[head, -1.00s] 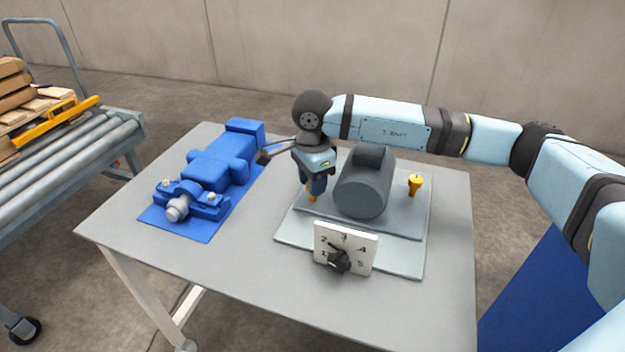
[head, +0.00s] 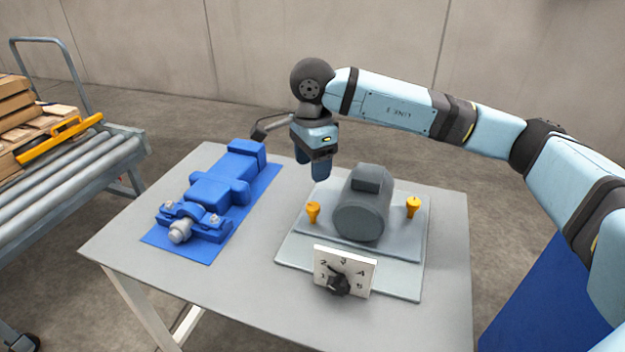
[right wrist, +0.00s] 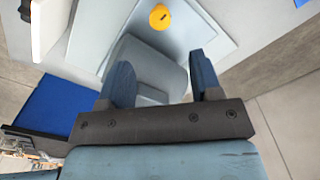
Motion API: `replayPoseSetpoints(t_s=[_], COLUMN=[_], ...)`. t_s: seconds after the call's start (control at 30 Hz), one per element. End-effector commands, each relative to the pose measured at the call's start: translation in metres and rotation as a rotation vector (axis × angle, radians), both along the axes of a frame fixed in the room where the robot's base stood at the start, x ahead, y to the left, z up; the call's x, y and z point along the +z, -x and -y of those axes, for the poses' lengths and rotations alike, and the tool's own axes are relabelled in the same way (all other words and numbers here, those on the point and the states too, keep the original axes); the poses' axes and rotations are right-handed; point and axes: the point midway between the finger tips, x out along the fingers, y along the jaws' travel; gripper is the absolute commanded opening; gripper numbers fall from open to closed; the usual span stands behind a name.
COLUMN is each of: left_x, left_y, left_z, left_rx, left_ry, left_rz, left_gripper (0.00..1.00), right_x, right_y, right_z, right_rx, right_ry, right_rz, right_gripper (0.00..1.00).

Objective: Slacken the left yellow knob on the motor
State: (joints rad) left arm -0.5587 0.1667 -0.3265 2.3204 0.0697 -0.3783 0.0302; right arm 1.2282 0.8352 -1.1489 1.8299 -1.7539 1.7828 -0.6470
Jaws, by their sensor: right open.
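The grey motor (head: 362,205) sits on a light grey stepped base plate (head: 300,252) on the table. The left yellow knob (head: 313,212) stands upright on the plate, left of the motor. A second yellow knob (head: 413,207) stands to its right. My right gripper (head: 321,176) points down, open and empty, above and slightly behind the left knob, clear of it. In the right wrist view its two blue fingers (right wrist: 160,65) are spread apart. There the left knob (right wrist: 160,17) shows from above with a dark mark, beyond the fingertips. My left gripper is out of view.
A white numbered dial plate (head: 361,265) with a black pointer knob stands at the base's front edge. A blue pump (head: 215,190) lies on a blue mat on the left. A roller conveyor (head: 80,165) with boxes is further left. The table's front is clear.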

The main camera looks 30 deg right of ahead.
Motion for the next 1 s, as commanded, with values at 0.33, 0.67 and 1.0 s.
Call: replayPoseSetpoints(t_s=[0.33,0.67,1.0], left_x=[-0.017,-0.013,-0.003], left_y=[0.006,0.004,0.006], left_z=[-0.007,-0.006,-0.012], left_rx=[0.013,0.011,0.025], left_ry=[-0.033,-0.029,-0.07], left_rz=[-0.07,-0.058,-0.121], left_gripper=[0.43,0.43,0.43], right_x=[0.031,0.03,0.072], right_y=[0.0,0.0,0.0], right_z=[0.0,0.0,0.0], right_rx=[0.001,0.0,0.0], right_ry=[0.0,0.0,-0.001], right_rz=[0.0,0.0,0.001], right_gripper=[0.59,0.59,0.59])
